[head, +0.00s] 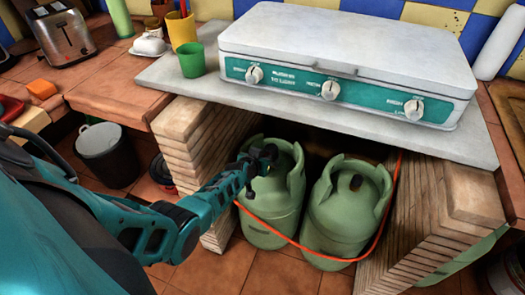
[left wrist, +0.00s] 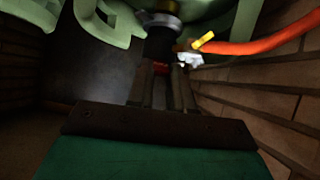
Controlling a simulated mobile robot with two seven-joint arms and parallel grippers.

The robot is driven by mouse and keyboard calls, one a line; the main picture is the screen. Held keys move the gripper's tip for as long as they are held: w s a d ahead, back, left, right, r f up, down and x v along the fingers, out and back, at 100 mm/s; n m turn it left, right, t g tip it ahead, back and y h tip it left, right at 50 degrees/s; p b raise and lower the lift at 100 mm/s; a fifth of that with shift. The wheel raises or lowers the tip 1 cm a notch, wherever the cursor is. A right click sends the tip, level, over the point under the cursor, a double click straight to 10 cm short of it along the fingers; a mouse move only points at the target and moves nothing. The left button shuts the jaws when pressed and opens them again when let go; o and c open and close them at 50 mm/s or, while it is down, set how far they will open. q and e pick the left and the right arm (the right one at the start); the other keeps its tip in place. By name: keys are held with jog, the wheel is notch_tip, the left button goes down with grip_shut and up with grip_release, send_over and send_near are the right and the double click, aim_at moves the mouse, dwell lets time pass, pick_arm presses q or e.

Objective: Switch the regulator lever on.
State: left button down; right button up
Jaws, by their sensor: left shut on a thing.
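Two green gas cylinders stand under the counter, the left one (head: 268,215) and the right one (head: 340,215). My left gripper (head: 266,157) is at the top of the left cylinder, inside its collar. In the left wrist view, my gripper's fingers (left wrist: 165,88) reach to the dark regulator (left wrist: 160,42) and are shut on it; the exact contact is shadowed. The regulator's yellow lever (left wrist: 203,41) sticks out beside the fingertips, at the start of the orange hose (left wrist: 255,47). In the head view the gripper hides the regulator and lever. My right gripper is not in view.
A white stove (head: 350,55) with three knobs stands on the slab above the cylinders. Brick piers (head: 195,135) flank the opening. A dark bucket (head: 108,155) stands at left. The orange hose (head: 320,254) loops in front of the cylinders.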

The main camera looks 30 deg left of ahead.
pick_arm(q)
jog(key=shift+w+a+r+g+h+p, duration=0.15)
jog(key=shift+r+g+p, duration=0.1)
jog(key=shift+g+p, duration=0.35)
jog(key=shift+w+d+r+g+h+p, duration=0.15)
jog(key=shift+r+g+p, duration=0.1)
jog(key=shift+g+p, duration=0.3)
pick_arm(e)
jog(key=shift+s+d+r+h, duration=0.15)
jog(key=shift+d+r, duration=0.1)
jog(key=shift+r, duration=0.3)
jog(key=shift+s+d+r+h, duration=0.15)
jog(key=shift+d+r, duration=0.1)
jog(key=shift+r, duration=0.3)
pick_arm(q)
jog(key=shift+a, duration=0.15)
jog(key=c, duration=1.3)
grip_release()
